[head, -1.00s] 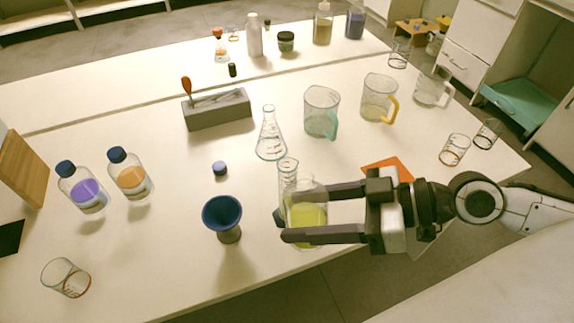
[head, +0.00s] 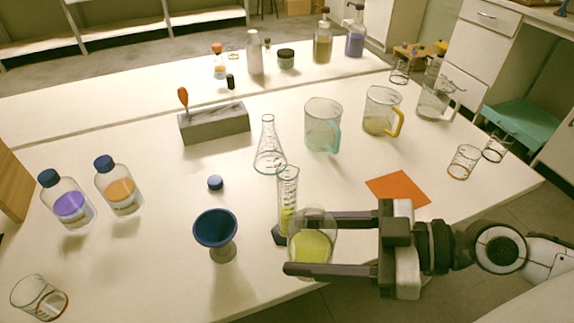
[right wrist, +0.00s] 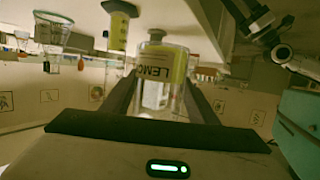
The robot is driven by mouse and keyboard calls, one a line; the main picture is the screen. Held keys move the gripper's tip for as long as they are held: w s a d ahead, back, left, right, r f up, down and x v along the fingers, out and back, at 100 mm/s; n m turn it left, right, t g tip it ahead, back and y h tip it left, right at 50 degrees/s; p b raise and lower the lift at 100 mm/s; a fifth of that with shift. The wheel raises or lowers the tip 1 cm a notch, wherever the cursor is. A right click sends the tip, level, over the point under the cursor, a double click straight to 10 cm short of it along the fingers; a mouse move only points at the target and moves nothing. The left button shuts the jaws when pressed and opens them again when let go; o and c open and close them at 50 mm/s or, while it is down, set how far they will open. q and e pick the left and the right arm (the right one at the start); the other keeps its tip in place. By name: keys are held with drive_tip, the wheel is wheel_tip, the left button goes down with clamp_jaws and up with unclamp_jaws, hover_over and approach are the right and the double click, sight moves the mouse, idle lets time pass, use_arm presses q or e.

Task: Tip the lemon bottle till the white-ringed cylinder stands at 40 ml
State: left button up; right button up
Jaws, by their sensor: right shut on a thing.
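The lemon bottle (head: 311,246) is clear, with yellow liquid inside and a label reading "LEMO" in the right wrist view (right wrist: 160,68), where the scene appears upside down. My right gripper (head: 287,243) is shut around it near the table's front edge, and the bottle looks about upright. A tall clear graduated cylinder (head: 288,188) with a dark foot stands just behind and left of the bottle. It holds yellow liquid in its lower part; the right wrist view shows it too (right wrist: 118,30). Its exact level and any white ring cannot be made out. My left gripper is out of view.
A blue funnel-like cup (head: 216,228) stands left of the cylinder, with a conical flask (head: 268,150) behind. Bottles of purple (head: 70,206) and orange liquid (head: 120,192) stand left. Jugs (head: 322,125) stand behind. An orange sheet (head: 398,188) lies right.

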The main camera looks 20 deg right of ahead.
sight(327, 249)
drive_tip(key=s+r+p, duration=0.2)
drive_tip(key=p, duration=0.1)
drive_tip(key=shift+r, duration=0.4)
drive_tip(key=shift+s+r+p, duration=0.55)
drive_tip(key=shift+p, duration=0.5)
drive_tip(key=shift+s+r+p, duration=0.35)
drive_tip(key=shift+s+p, duration=0.15)
drive_tip(key=shift+p, duration=0.2)
drive_tip(key=shift+s, duration=0.15)
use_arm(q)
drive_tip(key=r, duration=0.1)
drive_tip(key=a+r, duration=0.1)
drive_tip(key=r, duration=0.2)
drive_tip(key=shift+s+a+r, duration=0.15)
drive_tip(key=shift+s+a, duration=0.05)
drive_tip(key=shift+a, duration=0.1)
use_arm(e)
drive_tip(key=shift+f, duration=0.1)
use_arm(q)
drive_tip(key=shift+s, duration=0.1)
